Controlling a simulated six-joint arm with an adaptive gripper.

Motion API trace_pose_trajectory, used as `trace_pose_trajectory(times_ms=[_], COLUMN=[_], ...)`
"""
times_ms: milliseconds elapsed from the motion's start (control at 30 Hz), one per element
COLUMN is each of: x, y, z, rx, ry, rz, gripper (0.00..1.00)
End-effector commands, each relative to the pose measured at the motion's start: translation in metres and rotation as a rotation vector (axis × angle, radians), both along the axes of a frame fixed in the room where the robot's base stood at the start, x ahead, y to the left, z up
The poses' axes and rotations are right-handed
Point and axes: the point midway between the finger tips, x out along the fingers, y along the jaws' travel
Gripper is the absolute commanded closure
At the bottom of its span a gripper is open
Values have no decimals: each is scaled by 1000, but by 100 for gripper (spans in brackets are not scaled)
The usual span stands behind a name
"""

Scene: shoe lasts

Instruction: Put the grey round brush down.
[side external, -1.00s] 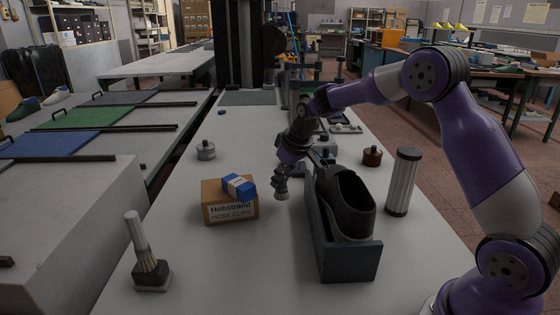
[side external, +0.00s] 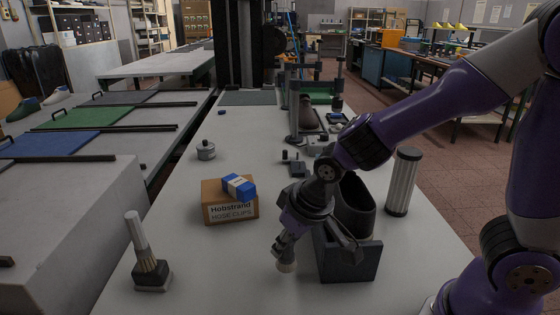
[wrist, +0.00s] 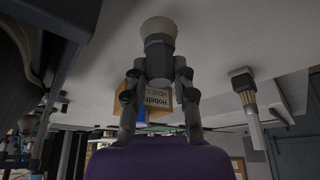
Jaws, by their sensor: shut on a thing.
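The grey round brush shows in the wrist view (wrist: 158,58) as a grey faceted body with a pale beige round end. My gripper (wrist: 159,78) is shut on it, one finger on each side. In the side external view my gripper (side external: 284,245) points down, in front of the box and left of the dark shoe holder. The brush's pale end (side external: 287,267) is lowest there, over the bare white table (side external: 225,275). I cannot tell whether it touches the table.
A cardboard box (side external: 231,211) with a blue packet (side external: 239,187) stands behind left. A dark holder (side external: 348,264) with a black shoe (side external: 357,205) is close on the right. A bristle brush (side external: 150,265) stands at left, a pale ribbed cylinder (side external: 403,182) at right.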

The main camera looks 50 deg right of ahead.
Motion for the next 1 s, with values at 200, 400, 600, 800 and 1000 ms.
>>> trace_pose_trajectory(times_ms=[200, 400, 600, 800, 1000], x=[2, 0, -9, -14, -29], y=[-14, -49, -79, -115, -153], z=[33, 84, 117, 126, 128], rx=[13, 12, -1, 0, -1], ry=[-4, -5, -2, -2, 1], rz=[-21, -20, -87, -425, -878], gripper=[100, 100, 100, 100, 100])
